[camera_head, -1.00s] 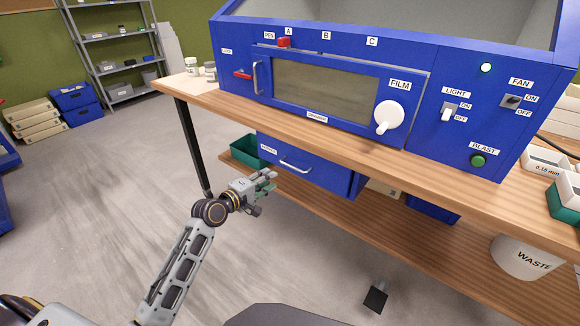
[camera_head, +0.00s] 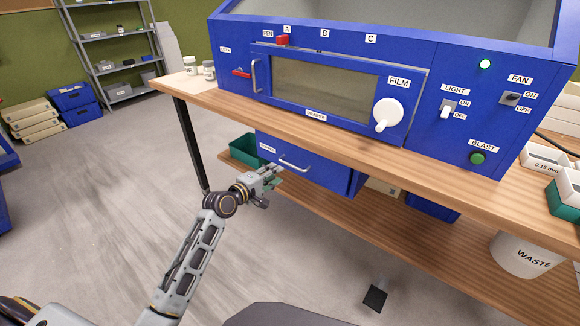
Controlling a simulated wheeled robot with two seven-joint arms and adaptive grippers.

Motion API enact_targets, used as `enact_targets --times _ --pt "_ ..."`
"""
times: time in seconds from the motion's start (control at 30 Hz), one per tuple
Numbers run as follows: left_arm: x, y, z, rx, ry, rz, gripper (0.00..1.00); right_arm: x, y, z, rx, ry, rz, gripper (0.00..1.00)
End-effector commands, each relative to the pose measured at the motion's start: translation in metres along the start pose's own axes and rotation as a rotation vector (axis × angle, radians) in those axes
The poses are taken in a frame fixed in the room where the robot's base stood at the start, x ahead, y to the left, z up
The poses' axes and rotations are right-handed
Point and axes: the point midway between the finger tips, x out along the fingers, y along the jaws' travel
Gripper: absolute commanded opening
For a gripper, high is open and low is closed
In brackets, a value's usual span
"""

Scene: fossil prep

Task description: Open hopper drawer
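The hopper drawer (camera_head: 325,178) is a blue box front under the wooden bench top, with a small white label at its upper left. It looks closed. Its pale curved handle (camera_head: 295,165) is on the front. My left gripper (camera_head: 277,176) is in front of the drawer's left part, just left of and slightly below the handle. Its fingers look apart with nothing between them, and I cannot tell whether they touch the handle. My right gripper is not in view.
The blue cabinet (camera_head: 230,85) with knob and switches stands on the bench top (camera_head: 400,160). A green bin (camera_head: 243,150) sits on the lower shelf left of the drawer. A white waste bucket (camera_head: 522,255) is at right. Open floor lies at left.

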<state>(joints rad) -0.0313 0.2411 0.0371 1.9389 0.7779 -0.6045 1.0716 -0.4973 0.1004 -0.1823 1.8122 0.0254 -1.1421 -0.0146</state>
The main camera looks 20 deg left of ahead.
Motion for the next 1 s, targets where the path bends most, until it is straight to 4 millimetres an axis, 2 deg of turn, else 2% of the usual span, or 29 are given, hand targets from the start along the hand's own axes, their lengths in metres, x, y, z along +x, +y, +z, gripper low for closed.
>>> enact_targets --times 0.37,0.8,1.0 --pt "0.033 0.000 0.000 0.000 0.000 0.001 0.31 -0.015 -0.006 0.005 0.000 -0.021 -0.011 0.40" --pt "0.070 0.000 0.000 0.001 0.001 0.001 0.31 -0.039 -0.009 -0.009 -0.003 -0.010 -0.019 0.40" --pt "0.086 0.000 0.000 0.001 0.000 0.001 0.31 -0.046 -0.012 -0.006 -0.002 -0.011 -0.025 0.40"
